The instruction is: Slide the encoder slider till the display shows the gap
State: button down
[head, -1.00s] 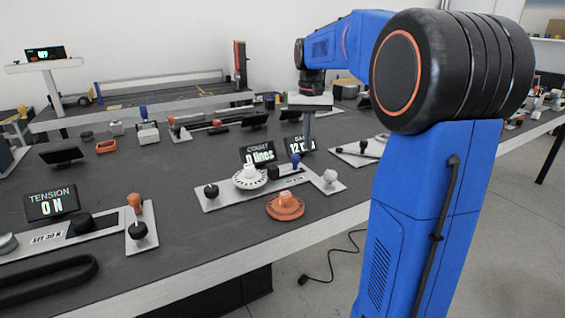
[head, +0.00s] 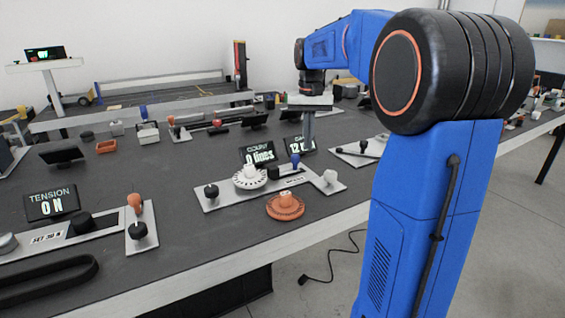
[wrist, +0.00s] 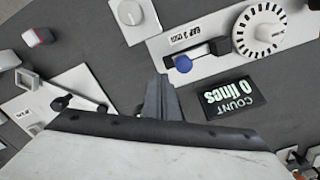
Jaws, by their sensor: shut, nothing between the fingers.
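The encoder slider is a blue knob (head: 295,160) on a dark slot in a pale plate. It also shows in the wrist view as a blue knob (wrist: 184,64) beside a label that seems to read "GAP 3 mm". The gap display (head: 300,143) reads "12", with its right part hidden. My gripper (head: 308,145) points down just behind the plate, its grey fingers shut and empty. In the wrist view my gripper (wrist: 160,80) is left of and slightly below the blue knob, apart from it.
A white toothed encoder wheel (head: 250,177) sits on the same plate. The count display (head: 258,153) reads "0 lines" and stands close to my fingers. An orange disc (head: 285,206) lies in front of the plate. A lever plate (head: 360,151) is to the right.

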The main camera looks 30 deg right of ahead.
jog(key=shift+f, duration=0.1)
jog(key=shift+f, duration=2.05)
jog(key=shift+a, duration=0.25)
jog(key=shift+a, duration=0.2)
jog(key=shift+a, duration=0.8)
dwell(2.8)
jog(key=shift+d, duration=0.6)
jog(key=shift+r, duration=0.15)
dwell(0.4)
notch_tip(320, 180, up, 8)
dwell(0.8)
